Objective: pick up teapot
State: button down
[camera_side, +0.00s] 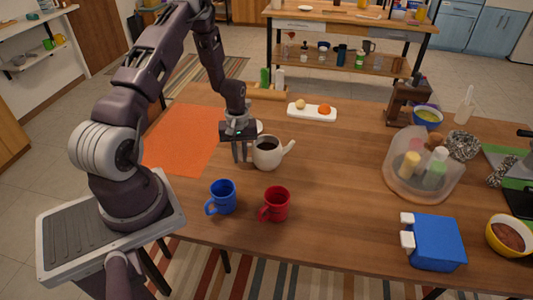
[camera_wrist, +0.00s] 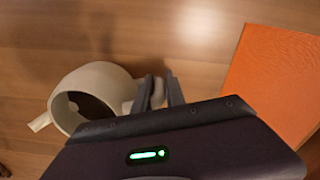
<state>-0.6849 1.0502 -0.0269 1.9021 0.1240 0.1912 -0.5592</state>
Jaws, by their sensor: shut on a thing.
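The cream teapot (camera_side: 267,155) stands upright on the wooden table, with its spout pointing right in the side view and its dark open top showing. My gripper (camera_side: 241,156) is at the teapot's left side, fingers pointing down, shut on its handle. In the wrist view the teapot (camera_wrist: 85,88) is left of centre, its spout to the left. The fingers (camera_wrist: 160,92) close around the handle side there. The gripper body hides the lower part of the teapot in the wrist view.
A blue mug (camera_side: 222,197) and a red mug (camera_side: 275,204) stand in front of the teapot. An orange mat (camera_side: 180,140) lies to the left. A white tray (camera_side: 312,112) with food is behind. A clear container (camera_side: 422,170) and blue box (camera_side: 436,241) are right. Table between is clear.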

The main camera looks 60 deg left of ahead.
jog(key=shift+r, duration=0.1)
dwell(0.5)
notch_tip(320, 180, up, 9)
jog(key=shift+f, duration=0.2)
jog(key=shift+r, duration=0.25)
jog(key=shift+s+a+r, duration=0.1)
jog(key=shift+s+r, duration=0.05)
jog(key=shift+s, duration=0.1)
jog(key=s+m, duration=0.6)
jog(key=s, duration=0.9)
jog(key=shift+s, duration=0.15)
